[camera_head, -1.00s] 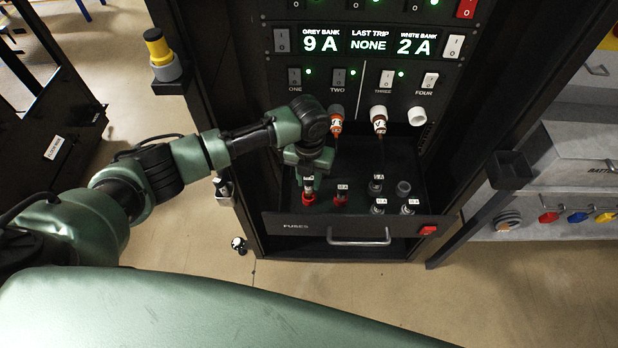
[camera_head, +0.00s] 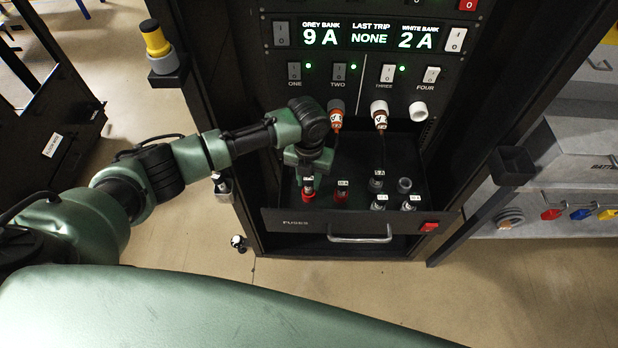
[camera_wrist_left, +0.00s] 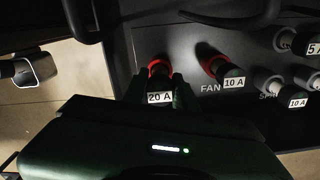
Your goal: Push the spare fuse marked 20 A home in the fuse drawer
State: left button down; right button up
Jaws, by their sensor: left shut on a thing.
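The fuse marked 20 A (camera_wrist_left: 160,98) is between the fingers of my left gripper (camera_head: 308,178), which is shut on it. In the left wrist view the gripper (camera_wrist_left: 160,88) covers much of the fuse, and its label faces the camera. The fuse stands upright at a red-collared socket (camera_wrist_left: 159,68) at the left of the open fuse drawer (camera_head: 280,223). The red collar also shows just below the gripper in the head view (camera_head: 308,197). How deep the fuse sits cannot be told. My right gripper is not in view.
A fuse marked 10 A (camera_wrist_left: 233,77) stands in a red-collared socket beside it. Several grey-collared fuse places (camera_head: 378,201) lie further right. Orange and brown plugs (camera_head: 336,111) with hanging cables are above the drawer. The drawer has a front handle (camera_head: 360,238).

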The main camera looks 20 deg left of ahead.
pick_arm(q)
jog(key=shift+f+b, duration=0.6)
jog(key=shift+f, duration=0.45)
jog(key=c, duration=1)
grip_release()
jog(key=shift+c, duration=0.2)
jog(key=shift+r, duration=0.15)
notch_tip(320, 180, up, 8)
jog(key=shift+f+b, duration=0.2)
jog(key=shift+b, duration=0.8)
